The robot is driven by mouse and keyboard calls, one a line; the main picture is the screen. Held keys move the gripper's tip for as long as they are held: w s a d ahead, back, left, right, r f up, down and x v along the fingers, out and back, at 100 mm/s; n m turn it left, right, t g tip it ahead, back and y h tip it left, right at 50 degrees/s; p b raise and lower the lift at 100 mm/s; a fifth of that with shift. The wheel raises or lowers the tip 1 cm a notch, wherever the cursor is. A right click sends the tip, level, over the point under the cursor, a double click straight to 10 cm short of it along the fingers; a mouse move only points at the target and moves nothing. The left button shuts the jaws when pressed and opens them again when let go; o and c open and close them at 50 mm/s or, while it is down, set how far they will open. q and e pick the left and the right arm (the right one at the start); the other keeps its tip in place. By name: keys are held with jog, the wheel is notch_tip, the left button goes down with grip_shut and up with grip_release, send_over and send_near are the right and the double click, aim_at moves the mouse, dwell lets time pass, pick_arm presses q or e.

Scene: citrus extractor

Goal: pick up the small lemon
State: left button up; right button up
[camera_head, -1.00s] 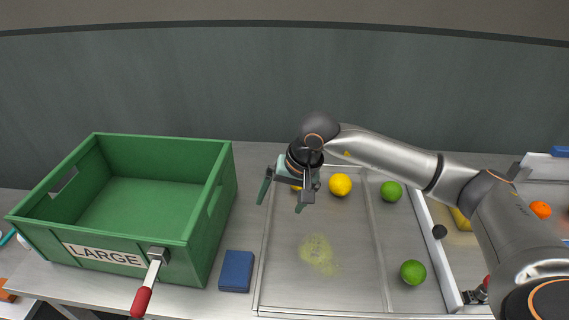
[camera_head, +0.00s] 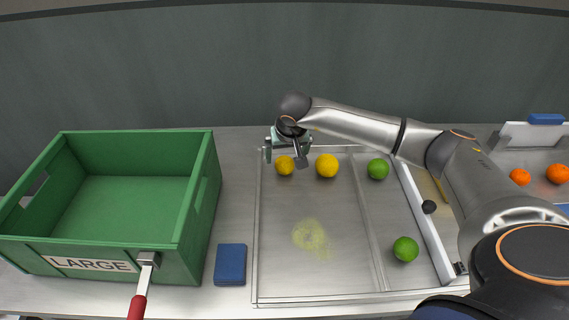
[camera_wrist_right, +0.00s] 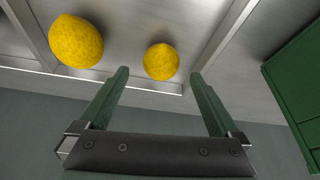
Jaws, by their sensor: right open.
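The small lemon (camera_head: 285,165) lies at the back left of the metal tray (camera_head: 335,285). A larger lemon (camera_head: 327,166) lies just to its right. My right gripper (camera_head: 284,158) is open and empty at the small lemon, by the tray's back edge. In the right wrist view the small lemon (camera_wrist_right: 161,61) lies beyond the open fingertips (camera_wrist_right: 158,76), roughly in line with the gap between them. The larger lemon (camera_wrist_right: 76,42) is to the left, outside the fingers. My left gripper is not in view.
A green crate (camera_head: 190,225) marked LARGE stands on the left. A blue block (camera_head: 230,264) lies between crate and tray. Limes (camera_head: 378,169) (camera_head: 405,249) lie in the tray's right section. A yellowish wet patch (camera_head: 310,236) marks the tray floor. Oranges (camera_head: 557,173) lie far right.

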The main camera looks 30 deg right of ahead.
aim_at(285, 159)
jog(key=shift+x, duration=1.9)
jog(key=shift+w, duration=0.15)
jog(key=shift+c, duration=0.4)
jog(key=shift+r, duration=0.1)
jog(key=c, duration=1.4)
